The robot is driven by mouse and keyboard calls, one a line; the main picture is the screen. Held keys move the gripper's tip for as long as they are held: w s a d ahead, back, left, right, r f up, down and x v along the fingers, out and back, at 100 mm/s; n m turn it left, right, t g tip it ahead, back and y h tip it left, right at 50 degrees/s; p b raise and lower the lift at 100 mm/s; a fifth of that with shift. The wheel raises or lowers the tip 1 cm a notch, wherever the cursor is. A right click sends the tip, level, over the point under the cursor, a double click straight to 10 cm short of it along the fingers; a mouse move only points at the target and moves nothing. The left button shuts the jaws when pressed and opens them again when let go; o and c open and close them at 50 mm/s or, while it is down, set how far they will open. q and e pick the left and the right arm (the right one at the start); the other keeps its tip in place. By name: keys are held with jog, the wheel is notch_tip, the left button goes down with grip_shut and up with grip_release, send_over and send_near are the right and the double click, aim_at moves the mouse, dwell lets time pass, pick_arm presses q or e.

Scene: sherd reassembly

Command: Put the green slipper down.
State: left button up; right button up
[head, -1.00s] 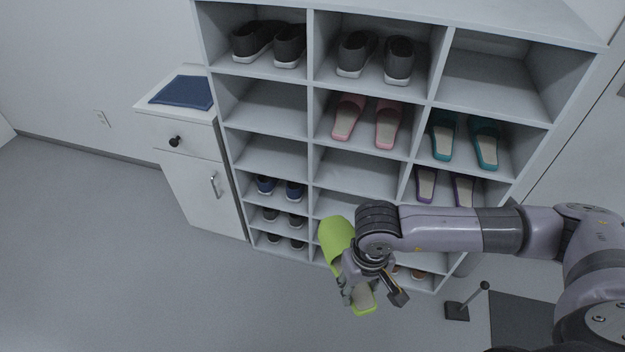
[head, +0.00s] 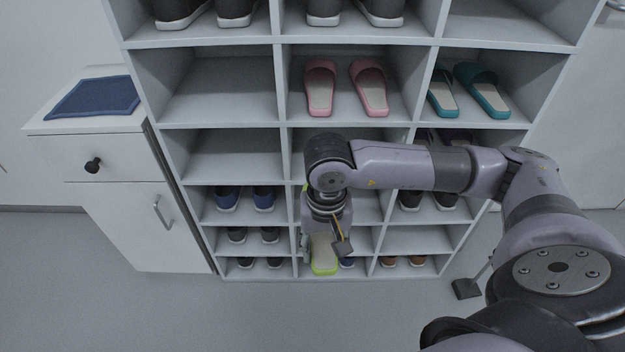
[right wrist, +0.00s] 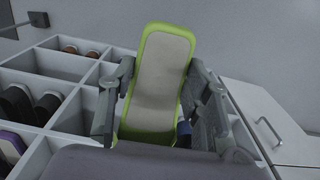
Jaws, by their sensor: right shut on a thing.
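The lime-green slipper (head: 323,256) is in my right gripper (head: 324,244), in front of the lower part of the shelf's middle column in the head view. Its beige sole faces the camera. In the right wrist view the slipper (right wrist: 160,72) stands lengthwise between the two fingers of my right gripper (right wrist: 158,98), which are closed on its sides. My wrist and gripper hide most of its strap end in the head view. I cannot tell whether the slipper touches the shelf. My left gripper is not in view.
The grey shelf (head: 286,155) holds pink slippers (head: 320,88), teal slippers (head: 482,92), blue shoes (head: 264,198) and several dark shoes. Compartments left of the pink slippers and below are empty. A white cabinet (head: 130,215) with a blue cloth (head: 95,97) stands left.

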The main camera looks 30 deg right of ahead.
jog(key=shift+w+d+f, duration=0.1)
jog(key=shift+w+f, duration=0.1)
jog(key=shift+w+d, duration=0.2)
jog(key=shift+w, duration=0.15)
jog(key=w+d, duration=0.3)
jog(key=w, duration=0.2)
jog(key=w+d, duration=0.3)
jog(key=w, duration=0.1)
jog(key=w+d, duration=0.3)
jog(key=w, duration=0.2)
jog(key=shift+w+r+b, duration=0.1)
jog(key=shift+w+b, duration=0.25)
jog(key=shift+f, duration=0.2)
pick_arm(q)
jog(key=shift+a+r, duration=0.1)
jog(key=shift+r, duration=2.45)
pick_arm(e)
jog(key=shift+f, duration=1.55)
pick_arm(q)
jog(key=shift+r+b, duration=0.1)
jog(key=shift+b, duration=0.25)
pick_arm(e)
jog(key=o, duration=0.7)
jog(key=shift+f, duration=0.1)
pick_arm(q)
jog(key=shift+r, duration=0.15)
pick_arm(e)
jog(key=o, duration=0.5)
